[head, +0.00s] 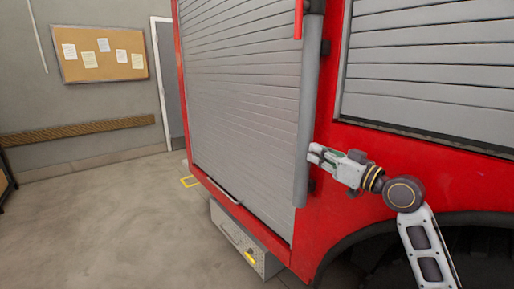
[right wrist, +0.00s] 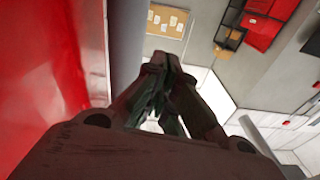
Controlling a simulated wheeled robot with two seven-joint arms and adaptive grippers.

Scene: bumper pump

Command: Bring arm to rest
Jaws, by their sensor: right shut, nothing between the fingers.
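My right gripper (head: 316,153) is in the head view, on the right side, in front of the red side of a fire truck (head: 345,215). Its fingers point left toward a vertical grey pipe (head: 302,150). I cannot tell whether the fingertips touch the pipe. In the right wrist view the two fingers of the right gripper (right wrist: 168,72) come together at their tips, with nothing between them. The red truck panel (right wrist: 45,75) is close on the left of that view, with the grey pipe (right wrist: 127,50) beside it. My left gripper is not in view.
A large grey roller shutter (head: 245,100) covers the truck's side. A metal step box (head: 235,240) sticks out low below it. A cork board (head: 100,55) hangs on the back wall above a wooden rail (head: 80,130). The grey floor (head: 100,220) at left is mostly clear.

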